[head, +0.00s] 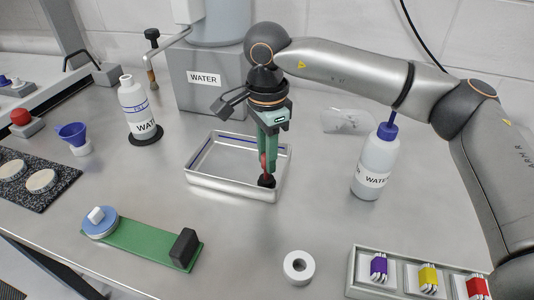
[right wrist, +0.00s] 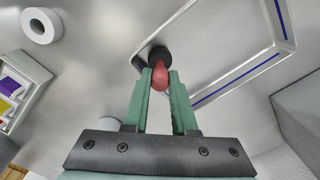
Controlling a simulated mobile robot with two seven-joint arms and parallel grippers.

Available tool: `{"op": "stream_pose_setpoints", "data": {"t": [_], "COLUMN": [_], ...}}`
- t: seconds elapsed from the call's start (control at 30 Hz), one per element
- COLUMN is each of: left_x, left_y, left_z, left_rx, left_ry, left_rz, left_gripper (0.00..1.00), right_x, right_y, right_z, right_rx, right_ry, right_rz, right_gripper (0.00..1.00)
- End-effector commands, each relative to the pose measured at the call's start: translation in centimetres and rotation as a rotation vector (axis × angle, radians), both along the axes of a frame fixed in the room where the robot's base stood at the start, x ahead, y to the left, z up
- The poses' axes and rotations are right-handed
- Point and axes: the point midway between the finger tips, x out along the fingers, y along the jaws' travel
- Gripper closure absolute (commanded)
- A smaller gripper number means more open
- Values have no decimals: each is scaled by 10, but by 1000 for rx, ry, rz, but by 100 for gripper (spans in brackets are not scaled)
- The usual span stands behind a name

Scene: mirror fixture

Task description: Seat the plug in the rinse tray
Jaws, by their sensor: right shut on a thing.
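The rinse tray (head: 225,188) is a shallow metal tray with a blue line along its inner walls, in the middle of the bench. The plug (head: 267,182) has a black body and a red grip. My right gripper (head: 267,162) points down at the tray's near right corner, its green fingers shut on the plug's red grip. In the right wrist view the black body (right wrist: 158,56) is at the tray corner, beyond the fingertips (right wrist: 160,80). The drain is hidden, and I cannot tell whether the plug touches the floor or sits in it. My left gripper is not in view.
A water bottle (head: 376,165) stands right of the tray, another (head: 137,105) at left. A grey WATER tank (head: 208,90) stands behind. In front are a green board (head: 145,242), a white roll (head: 299,267) and a compartment box (head: 370,291). Bench between tray and board is clear.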

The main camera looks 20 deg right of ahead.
Motion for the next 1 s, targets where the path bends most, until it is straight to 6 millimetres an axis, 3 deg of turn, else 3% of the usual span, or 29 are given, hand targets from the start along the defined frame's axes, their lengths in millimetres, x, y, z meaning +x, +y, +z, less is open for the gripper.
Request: {"op": "stream_pose_setpoints", "data": {"t": [1.0], "left_x": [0], "left_y": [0], "left_z": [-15], "left_rx": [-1], "left_ry": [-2], "left_rz": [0], "left_gripper": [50], "right_x": [0], "right_y": [0], "right_z": [-19], "right_rx": [0], "right_ry": [0], "right_rz": [0], "right_gripper": [100]}}
